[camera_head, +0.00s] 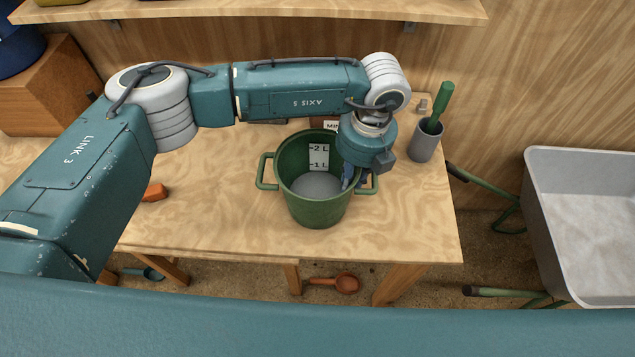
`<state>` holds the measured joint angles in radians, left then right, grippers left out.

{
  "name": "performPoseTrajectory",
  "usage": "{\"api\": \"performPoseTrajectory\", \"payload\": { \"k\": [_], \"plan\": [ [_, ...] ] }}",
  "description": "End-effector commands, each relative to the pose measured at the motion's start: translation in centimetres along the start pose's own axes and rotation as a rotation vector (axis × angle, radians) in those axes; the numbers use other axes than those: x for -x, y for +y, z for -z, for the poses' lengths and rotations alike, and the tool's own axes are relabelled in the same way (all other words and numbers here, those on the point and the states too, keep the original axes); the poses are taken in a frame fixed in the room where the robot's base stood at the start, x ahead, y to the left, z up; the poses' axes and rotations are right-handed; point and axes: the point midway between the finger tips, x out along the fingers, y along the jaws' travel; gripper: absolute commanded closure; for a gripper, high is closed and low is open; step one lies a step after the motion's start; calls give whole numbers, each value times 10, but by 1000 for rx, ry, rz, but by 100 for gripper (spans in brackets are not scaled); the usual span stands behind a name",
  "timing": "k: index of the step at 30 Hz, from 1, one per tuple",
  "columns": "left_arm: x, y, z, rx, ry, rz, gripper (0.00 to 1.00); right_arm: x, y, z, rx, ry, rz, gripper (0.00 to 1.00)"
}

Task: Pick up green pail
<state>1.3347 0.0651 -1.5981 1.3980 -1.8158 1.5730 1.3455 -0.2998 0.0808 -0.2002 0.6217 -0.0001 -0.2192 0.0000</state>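The green pail (313,205) stands upright on the wooden table, open at the top, with a side handle at left and another at right. A white label inside it reads 2 L and 1 L. My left arm reaches over the table from the left and bends down at the pail's right side. My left gripper (357,178) is at the pail's right rim, by the right handle. Its wrist covers part of the rim, and the fingers are small and partly hidden, so I cannot tell whether they are closed on the pail. My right gripper is out of view.
A grey cup (426,142) with a green-handled tool stands at the table's back right. A grey wheelbarrow (585,225) is at right. An orange object (155,192) lies on the table at left. An orange scoop (346,284) lies on the floor. A shelf (260,8) hangs above.

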Motion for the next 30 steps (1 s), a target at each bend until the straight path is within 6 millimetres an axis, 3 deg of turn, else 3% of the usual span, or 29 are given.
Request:
{"api": "performPoseTrajectory", "payload": {
  "k": [1, 3, 22, 30],
  "plan": [
    [0, 0, 0, 0, 0, 0, 90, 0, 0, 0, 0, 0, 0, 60],
    [0, 0, 0, 0, 0, 0, 100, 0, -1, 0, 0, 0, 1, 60],
    [4, 0, 0, 0, -1, 0, 100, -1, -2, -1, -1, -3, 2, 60],
    [18, 1, -2, 1, -3, 1, 100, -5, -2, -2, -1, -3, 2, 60]
  ]
}}
